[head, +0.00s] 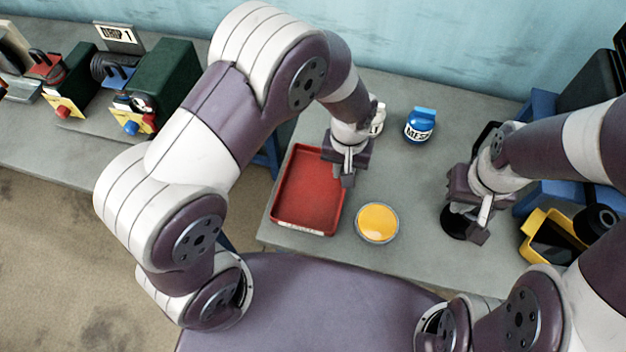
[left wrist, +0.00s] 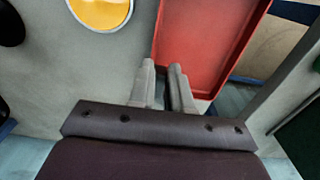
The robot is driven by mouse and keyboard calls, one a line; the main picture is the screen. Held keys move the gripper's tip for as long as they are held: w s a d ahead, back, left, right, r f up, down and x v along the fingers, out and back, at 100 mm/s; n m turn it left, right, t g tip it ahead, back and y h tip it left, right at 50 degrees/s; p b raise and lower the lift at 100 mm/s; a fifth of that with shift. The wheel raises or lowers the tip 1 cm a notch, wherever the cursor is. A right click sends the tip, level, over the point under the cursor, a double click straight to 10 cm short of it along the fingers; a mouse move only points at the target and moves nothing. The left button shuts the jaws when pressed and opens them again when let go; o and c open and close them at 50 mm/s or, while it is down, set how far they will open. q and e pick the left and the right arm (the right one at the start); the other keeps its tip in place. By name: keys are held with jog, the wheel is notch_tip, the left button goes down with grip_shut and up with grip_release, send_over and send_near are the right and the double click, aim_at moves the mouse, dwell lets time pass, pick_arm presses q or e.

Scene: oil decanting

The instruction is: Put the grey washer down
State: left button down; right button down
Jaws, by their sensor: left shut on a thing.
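My left gripper (head: 345,178) is over the right rim of the red tray (head: 306,192). In the left wrist view its two fingers (left wrist: 168,72) are close together, with a narrow gap, beside the tray's edge (left wrist: 205,45). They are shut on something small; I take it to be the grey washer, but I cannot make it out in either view. My right gripper (head: 481,222) is at the right of the table, by a dark round thing (head: 455,222); its jaw opening is not clear.
A round dish of yellow liquid (head: 377,222) stands right of the tray. A blue bottle (head: 420,125) stands at the back, with a white container (head: 379,118) partly hidden by my left arm. A yellow bin (head: 548,238) is at the right. Grey tabletop is clear between dish and bottle.

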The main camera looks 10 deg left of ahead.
pick_arm(q)
jog(key=p, duration=0.2)
send_over(307, 209)
jog(key=f, duration=0.5)
jog(key=shift+w+d, duration=0.2)
jog(key=f, duration=0.3)
jog(key=shift+s+a+f, duration=0.15)
jog(key=shift+s+f, duration=0.15)
jog(key=shift+f, duration=0.05)
jog(key=shift+w+f, duration=0.15)
jog(key=shift+f, duration=0.2)
jog(key=c, duration=1.5)
grip_release()
jog(key=shift+f, duration=0.15)
jog(key=o, duration=0.4)
jog(key=shift+o, duration=0.2)
